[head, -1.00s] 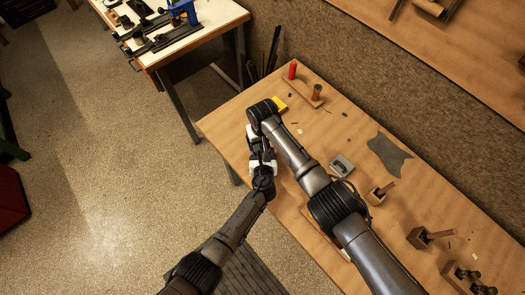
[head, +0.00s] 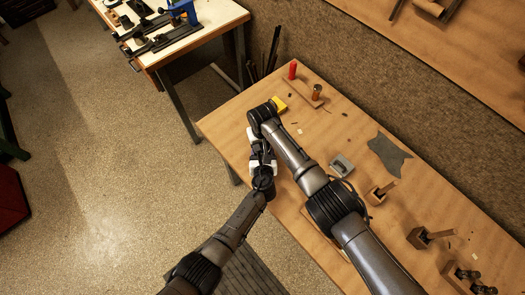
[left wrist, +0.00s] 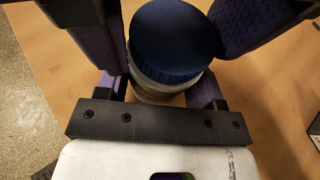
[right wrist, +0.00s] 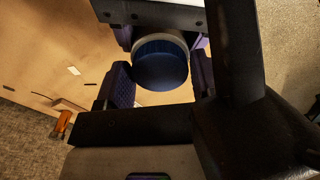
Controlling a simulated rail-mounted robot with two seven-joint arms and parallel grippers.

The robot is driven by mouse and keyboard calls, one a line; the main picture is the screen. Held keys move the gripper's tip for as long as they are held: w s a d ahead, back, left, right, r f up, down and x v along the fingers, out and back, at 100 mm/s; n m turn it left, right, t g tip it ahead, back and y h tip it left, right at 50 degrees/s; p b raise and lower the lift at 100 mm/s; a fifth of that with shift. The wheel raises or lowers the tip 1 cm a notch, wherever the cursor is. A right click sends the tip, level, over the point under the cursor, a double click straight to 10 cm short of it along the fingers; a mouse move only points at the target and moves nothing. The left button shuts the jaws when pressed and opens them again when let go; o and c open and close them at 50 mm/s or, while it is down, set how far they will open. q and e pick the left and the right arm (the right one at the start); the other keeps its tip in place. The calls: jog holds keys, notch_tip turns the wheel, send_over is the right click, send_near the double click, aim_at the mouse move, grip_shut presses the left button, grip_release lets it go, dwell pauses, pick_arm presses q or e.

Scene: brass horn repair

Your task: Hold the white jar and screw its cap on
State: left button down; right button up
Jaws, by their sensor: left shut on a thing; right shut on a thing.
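The jar (left wrist: 158,88) is a white cylinder with a dark blue cap (left wrist: 178,42) over its mouth. My left gripper (left wrist: 163,75) is shut around the jar's body. In the right wrist view the blue cap (right wrist: 161,70) faces the camera, with the white jar rim (right wrist: 160,40) just beyond it. My right gripper (right wrist: 160,82) is shut on the cap, its purple-padded fingers on either side. The two grippers meet head-on near the bench's left edge in the head view, where my arms mostly hide the jar. I cannot tell how far the cap is threaded.
The wooden bench (head: 235,125) holds a yellow block (head: 280,104), a red cylinder (head: 293,70), a brown cylinder (head: 317,91), a grey cloth (head: 388,154) and wooden blocks (head: 378,195) to the right. A second table (head: 200,30) stands upper left. Open floor lies left.

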jog(key=shift+c, duration=0.8)
jog(key=m, duration=0.4)
jog(key=shift+m, duration=0.4)
jog(key=o, duration=1.1)
notch_tip(320, 180, up, 12)
pick_arm(q)
jog(key=shift+c, duration=0.8)
grip_release()
jog(key=shift+s, duration=0.15)
pick_arm(e)
jog(key=shift+r, duration=0.1)
